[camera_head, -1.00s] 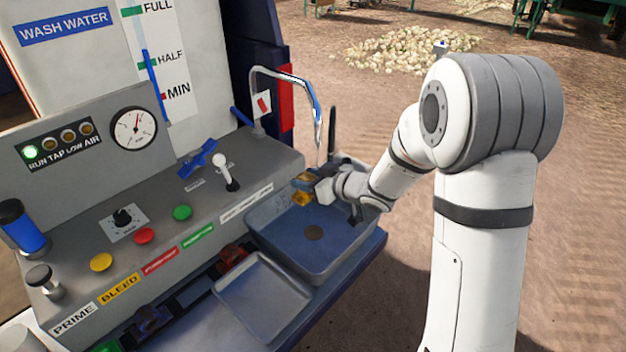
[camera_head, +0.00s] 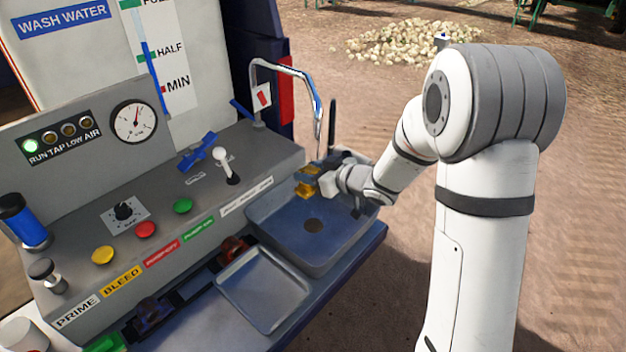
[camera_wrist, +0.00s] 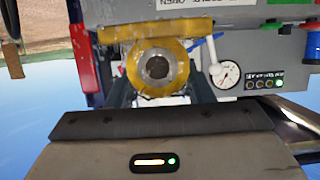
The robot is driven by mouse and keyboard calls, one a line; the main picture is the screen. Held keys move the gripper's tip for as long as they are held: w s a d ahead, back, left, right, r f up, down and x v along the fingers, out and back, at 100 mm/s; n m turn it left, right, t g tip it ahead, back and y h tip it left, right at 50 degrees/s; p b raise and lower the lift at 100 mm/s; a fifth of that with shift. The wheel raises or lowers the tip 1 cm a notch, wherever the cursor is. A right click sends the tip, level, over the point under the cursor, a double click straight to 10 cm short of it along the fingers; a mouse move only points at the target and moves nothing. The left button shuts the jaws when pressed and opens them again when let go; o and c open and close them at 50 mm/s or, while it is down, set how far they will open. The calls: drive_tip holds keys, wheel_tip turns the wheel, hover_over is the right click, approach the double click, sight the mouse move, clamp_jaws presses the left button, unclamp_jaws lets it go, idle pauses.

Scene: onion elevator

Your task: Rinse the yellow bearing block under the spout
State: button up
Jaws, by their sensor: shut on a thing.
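The yellow bearing block (camera_head: 308,187) is in my gripper (camera_head: 326,178), above the back part of the grey sink (camera_head: 262,222). In the wrist view the block (camera_wrist: 133,66) shows its round bore facing the camera, with my gripper's dark jaws (camera_wrist: 150,98) below it. The chrome spout (camera_head: 317,105) curves down and ends close above the block and gripper. I cannot tell whether water runs from it. A blue-handled valve (camera_head: 197,152) and a white-knobbed lever (camera_head: 226,166) stand on the panel to the left.
An empty grey tray (camera_head: 262,290) lies in front of the sink. The control panel has yellow, red and green buttons (camera_head: 182,206) and a gauge (camera_head: 135,122). The green RUN lamp (camera_head: 30,146) is lit. A dark upright rod (camera_head: 332,128) stands behind the sink.

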drive_tip(key=shift+a, duration=0.4)
drive_tip(key=shift+d, duration=0.2)
drive_tip(key=shift+d, duration=0.45)
drive_tip(key=shift+s, duration=0.1)
drive_tip(key=s, duration=0.7)
drive_tip(key=shift+s+d+b, duration=0.3)
drive_tip(key=shift+s+d, duration=0.1)
idle(1.1)
drive_tip(key=s+r+p, duration=0.3)
drive_tip(key=s+r, duration=0.1)
drive_tip(key=s, duration=0.1)
drive_tip(key=shift+d, duration=0.25)
